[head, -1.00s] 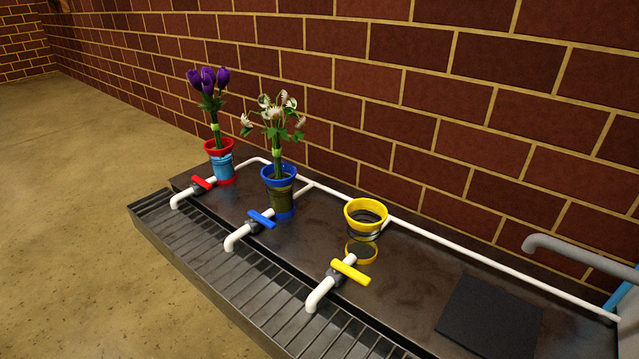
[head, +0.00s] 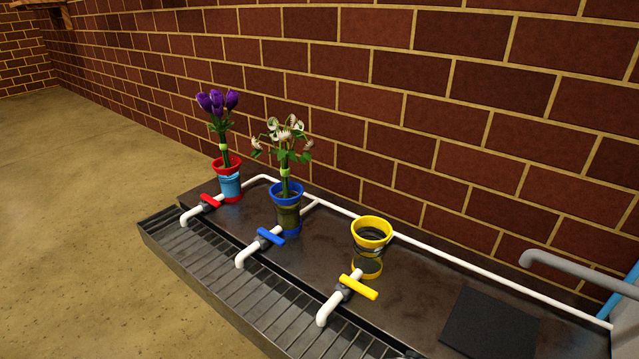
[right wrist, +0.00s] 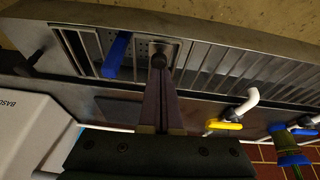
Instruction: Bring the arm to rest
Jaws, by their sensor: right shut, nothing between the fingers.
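My right gripper (right wrist: 158,62) shows in the right wrist view, its two dark fingers together with nothing between them. It is above the slatted drain grate (right wrist: 240,72) of the bench, with no vase or flower touching it that I can see. Neither gripper shows in the head view, and my left gripper is in no frame.
On the bench (head: 330,232) stand a red-rimmed vase (head: 230,187) with purple flowers, a blue-rimmed vase (head: 288,215) with white flowers and an empty yellow-rimmed vase (head: 371,232). Red, blue and yellow valves (head: 358,287) front them. A dark mat (head: 490,323) lies right.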

